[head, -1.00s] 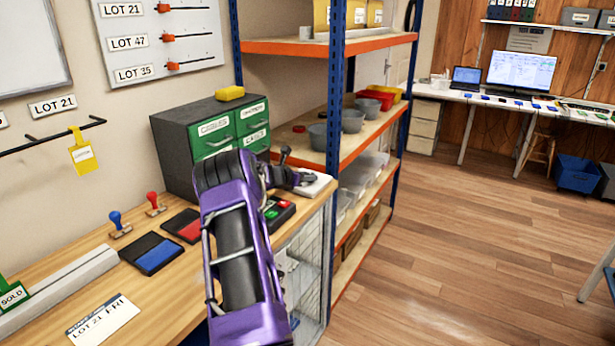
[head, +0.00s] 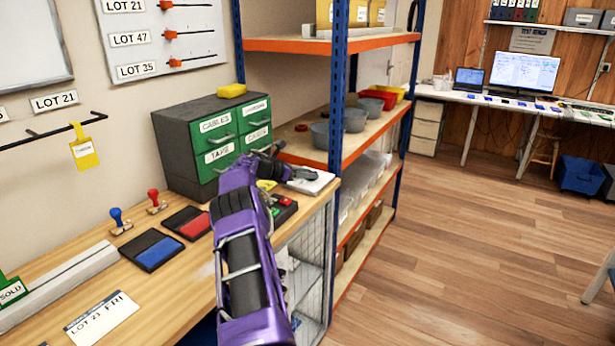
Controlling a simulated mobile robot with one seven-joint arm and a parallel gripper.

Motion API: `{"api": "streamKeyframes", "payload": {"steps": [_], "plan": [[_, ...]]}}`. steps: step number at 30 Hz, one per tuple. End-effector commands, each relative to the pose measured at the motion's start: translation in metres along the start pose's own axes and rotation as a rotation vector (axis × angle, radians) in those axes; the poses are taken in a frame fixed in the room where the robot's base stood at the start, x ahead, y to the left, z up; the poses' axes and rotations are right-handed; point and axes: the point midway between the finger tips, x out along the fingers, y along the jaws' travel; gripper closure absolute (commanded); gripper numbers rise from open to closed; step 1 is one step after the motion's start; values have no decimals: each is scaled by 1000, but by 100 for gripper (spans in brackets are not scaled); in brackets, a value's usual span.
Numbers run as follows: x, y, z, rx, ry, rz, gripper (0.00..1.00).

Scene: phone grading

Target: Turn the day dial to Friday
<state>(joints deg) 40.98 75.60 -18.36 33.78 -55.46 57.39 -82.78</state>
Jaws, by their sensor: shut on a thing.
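My gripper (head: 297,172) is at the back right of the wooden bench, in front of the green drawer cabinet, beside a white pad (head: 312,182). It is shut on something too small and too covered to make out. A small yellow thing (head: 267,184) shows beside my purple arm, just below the gripper. I cannot tell whether it belongs to the day dial. No dial face or day marking on a dial is readable. A card reading LOT 21 FRI (head: 102,318) lies flat at the front left of the bench.
The green cabinet (head: 215,148) stands close behind my gripper. A dark box with red and green buttons (head: 284,206) is partly behind my arm. Blue (head: 155,251) and red (head: 188,223) ink pads and two stamps are to the left. Blue-posted shelving (head: 338,100) rises on the right.

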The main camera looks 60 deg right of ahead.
Motion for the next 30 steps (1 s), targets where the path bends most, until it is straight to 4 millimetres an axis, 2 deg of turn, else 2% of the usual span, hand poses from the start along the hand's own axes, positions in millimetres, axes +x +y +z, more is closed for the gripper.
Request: {"api": "streamKeyframes", "payload": {"steps": [29, 30], "plan": [[0, 1, 0, 20, -1, -47, 100], [0, 1, 0, 20, -1, -47, 55]]}}
